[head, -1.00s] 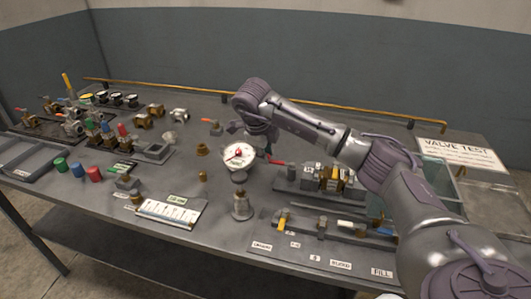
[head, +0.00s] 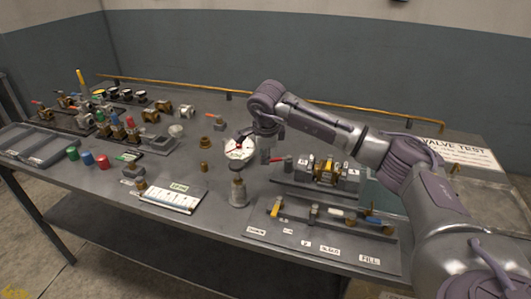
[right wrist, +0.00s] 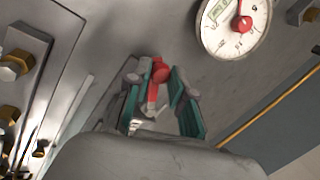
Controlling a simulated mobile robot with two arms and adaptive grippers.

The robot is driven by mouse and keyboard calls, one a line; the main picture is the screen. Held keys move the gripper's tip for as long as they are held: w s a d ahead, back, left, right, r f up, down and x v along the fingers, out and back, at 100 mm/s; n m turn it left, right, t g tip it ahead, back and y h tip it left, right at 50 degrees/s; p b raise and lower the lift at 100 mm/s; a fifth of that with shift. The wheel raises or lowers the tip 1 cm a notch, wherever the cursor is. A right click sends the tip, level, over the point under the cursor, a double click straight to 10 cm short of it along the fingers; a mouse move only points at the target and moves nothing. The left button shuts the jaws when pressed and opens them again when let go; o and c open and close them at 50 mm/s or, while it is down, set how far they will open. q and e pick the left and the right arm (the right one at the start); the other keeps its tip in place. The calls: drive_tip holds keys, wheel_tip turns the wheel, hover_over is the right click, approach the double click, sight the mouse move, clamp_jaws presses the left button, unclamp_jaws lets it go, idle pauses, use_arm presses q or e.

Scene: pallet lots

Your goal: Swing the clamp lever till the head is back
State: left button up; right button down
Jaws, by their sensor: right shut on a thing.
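The clamp lever has a red handle (right wrist: 158,72), which sits between the teal-padded fingers of my right gripper (right wrist: 160,100) in the right wrist view. The right gripper is shut on it. In the head view, my right gripper (head: 265,152) hangs low at the left end of the grey clamp fixture (head: 308,187). Only a small red part of the lever shows beside it. A brass valve body (head: 326,174) sits in the fixture. The clamp head cannot be made out clearly. My left gripper is out of view.
A round white gauge (head: 240,147) on a grey stand (head: 238,192) stands close left of the gripper; it also shows in the right wrist view (right wrist: 236,22). A labelled tray (head: 325,228) lies in front. Several valves and coloured caps stand at the left.

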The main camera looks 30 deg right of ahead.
drive_tip(key=shift+s+n+y, duration=0.3)
drive_tip(key=shift+s+n, duration=0.35)
drive_tip(key=shift+n, duration=0.35)
drive_tip(key=shift+s+n+y+b, duration=0.45)
drive_tip(key=shift+s+n, duration=0.2)
drive_tip(key=shift+n, duration=0.25)
drive_tip(key=shift+s+d+n+y, duration=0.15)
drive_tip(key=shift+s+n+y, duration=0.1)
drive_tip(key=shift+s+n, duration=0.5)
drive_tip(key=n, duration=0.1)
drive_tip(key=s+n+b, duration=0.1)
drive_tip(key=n, duration=0.1)
drive_tip(key=shift+s+d+y, duration=0.1)
drive_tip(key=shift+d+y, duration=0.2)
drive_tip(key=shift+y, duration=0.1)
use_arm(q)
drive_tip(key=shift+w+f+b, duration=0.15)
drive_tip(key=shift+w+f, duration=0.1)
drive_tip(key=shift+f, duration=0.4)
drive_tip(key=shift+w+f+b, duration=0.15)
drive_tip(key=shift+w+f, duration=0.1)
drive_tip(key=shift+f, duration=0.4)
use_arm(e)
drive_tip(key=shift+s+d+r+n+y, duration=0.1)
drive_tip(key=shift+s+d+n+y, duration=0.3)
drive_tip(key=shift+n, duration=0.45)
drive_tip(key=shift+s+d+n+y, duration=0.25)
drive_tip(key=shift+s+n, duration=0.2)
drive_tip(key=shift+n, duration=0.35)
